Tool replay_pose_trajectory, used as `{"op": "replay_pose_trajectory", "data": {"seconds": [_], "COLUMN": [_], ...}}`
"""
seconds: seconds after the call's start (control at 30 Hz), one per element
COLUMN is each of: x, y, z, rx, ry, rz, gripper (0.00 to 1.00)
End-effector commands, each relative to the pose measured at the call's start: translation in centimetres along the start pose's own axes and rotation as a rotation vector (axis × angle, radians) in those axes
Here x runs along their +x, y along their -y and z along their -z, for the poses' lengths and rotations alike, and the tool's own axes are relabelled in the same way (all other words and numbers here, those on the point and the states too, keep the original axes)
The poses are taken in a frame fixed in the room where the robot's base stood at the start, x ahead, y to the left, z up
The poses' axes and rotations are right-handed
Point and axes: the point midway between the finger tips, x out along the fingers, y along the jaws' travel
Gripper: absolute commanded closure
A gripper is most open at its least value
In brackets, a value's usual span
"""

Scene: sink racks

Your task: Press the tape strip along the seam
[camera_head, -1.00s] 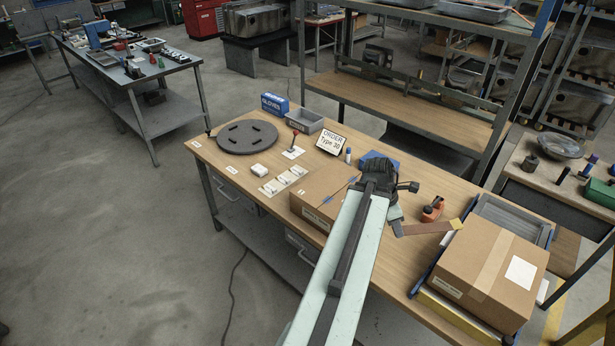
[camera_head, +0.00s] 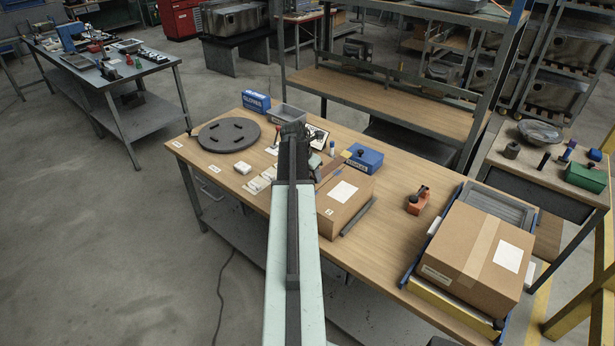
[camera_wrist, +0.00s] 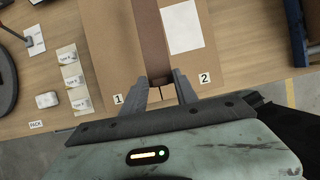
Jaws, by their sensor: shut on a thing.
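The carton (camera_head: 336,213) stands on the workbench with a white label on top. In the wrist view the carton (camera_wrist: 112,50) shows front marks 1 and 2. A brown tape strip (camera_wrist: 149,35) runs lengthwise over the carton's top, along its middle, out of the frame. My gripper (camera_wrist: 161,88) is shut on the strip's near end at the carton's front edge. The seam under the strip is hidden. I cannot tell whether the strip touches the carton.
A blue box (camera_head: 367,160) stands behind the carton, and a dark bar (camera_head: 358,217) lies along its right side. An orange tape dispenser (camera_head: 417,202) stands to the right. A larger taped carton (camera_head: 470,255) sits at the right end. A grey disc (camera_head: 228,136) lies at the left.

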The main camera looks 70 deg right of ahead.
Motion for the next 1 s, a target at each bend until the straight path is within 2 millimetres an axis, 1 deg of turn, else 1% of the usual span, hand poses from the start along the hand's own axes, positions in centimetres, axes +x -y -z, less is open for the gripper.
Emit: {"op": "replay_pose_trajectory", "data": {"seconds": [0.03,0.1,0.23,0.37,0.57,0.9,1.0], "x": [0.1,0.0,0.0,0.4,2.3,6.6,7.3], "y": [-1.0,-1.6,-1.7,-1.7,-1.7,-1.7,-1.7], "z": [0.1,0.2,0.3,0.5,1.3,3.1,3.4], "rx": [-0.016,-0.031,-0.035,-0.034,-0.033,-0.033,-0.034], "ry": [0.001,0.001,0.002,0.002,0.001,0.001,0.001], "rz": [-0.007,-0.013,-0.015,-0.014,-0.014,-0.014,-0.014], "gripper": [1.0,1.0,1.0,1.0,1.0,1.0,1.0]}}
